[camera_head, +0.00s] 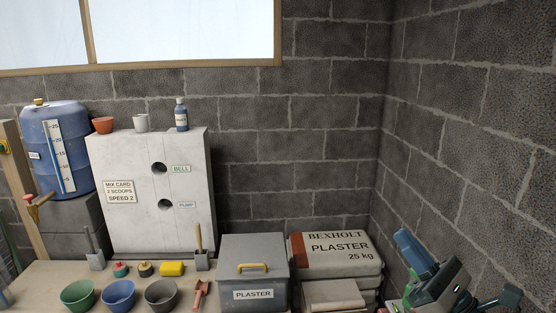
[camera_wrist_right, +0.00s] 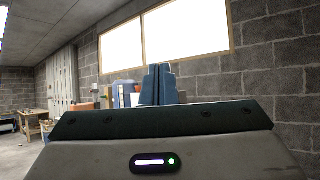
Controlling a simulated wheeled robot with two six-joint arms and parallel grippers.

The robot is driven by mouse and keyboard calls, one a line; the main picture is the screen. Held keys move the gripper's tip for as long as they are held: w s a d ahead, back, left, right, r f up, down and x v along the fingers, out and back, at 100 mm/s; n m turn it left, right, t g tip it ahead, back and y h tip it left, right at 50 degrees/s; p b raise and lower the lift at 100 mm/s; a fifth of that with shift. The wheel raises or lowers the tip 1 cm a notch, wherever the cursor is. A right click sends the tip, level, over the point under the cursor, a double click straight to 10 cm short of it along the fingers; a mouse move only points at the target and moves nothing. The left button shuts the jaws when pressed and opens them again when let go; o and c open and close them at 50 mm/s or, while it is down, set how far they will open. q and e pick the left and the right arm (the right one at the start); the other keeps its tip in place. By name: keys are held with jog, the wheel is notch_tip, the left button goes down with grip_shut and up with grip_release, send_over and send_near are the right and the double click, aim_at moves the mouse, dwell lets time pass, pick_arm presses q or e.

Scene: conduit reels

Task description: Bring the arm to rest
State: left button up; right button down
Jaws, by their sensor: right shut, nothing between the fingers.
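My right arm comes in at the lower right of the head view. Its gripper (camera_head: 414,250), with blue fingers, is raised in front of the block wall, to the right of the plaster bags. In the right wrist view the blue fingers (camera_wrist_right: 158,84) stand upright and close together, with nothing between them. My left gripper does not show in either view.
The bench holds a green bowl (camera_head: 77,294), a blue bowl (camera_head: 118,294), a dark bowl (camera_head: 161,295), a grey plaster bin (camera_head: 254,274) and stacked plaster bags (camera_head: 336,255). A white panel (camera_head: 150,215) and a blue water drum (camera_head: 58,150) stand behind.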

jog(key=s+d+f+m+h, duration=0.1)
jog(key=d+f+m+h, duration=0.45)
jog(key=m, duration=0.55)
jog(key=d+f+m+g+h, duration=0.1)
jog(key=d+f+m+h, duration=0.1)
jog(key=f+m+h, duration=0.6)
jog(key=s+d+f+m+h, duration=0.1)
jog(key=d+f+m+h, duration=0.3)
jog(key=m+h, duration=0.65)
jog(key=s+a+f+m+g+y, duration=0.35)
jog(key=s+f+m+g, duration=0.35)
jog(key=s+f, duration=0.4)
jog(key=s+a+f+m+g+y, duration=0.35)
jog(key=s+f+m+g, duration=0.4)
jog(key=s+f, duration=0.3)
jog(key=d+f+g+b, duration=0.2)
jog(key=d+f+b, duration=0.1)
jog(key=f, duration=2.9)
jog(key=s+f+b, duration=0.1)
jog(key=s+f, duration=0.8)
jog(key=f, duration=0.2)
jog(key=s+d+f+b, duration=0.1)
jog(key=s+f, duration=0.7)
jog(key=f, duration=0.4)
jog(key=shift+s+d+g, duration=0.3)
jog(key=shift+s+g, duration=0.05)
jog(key=shift+g, duration=0.1)
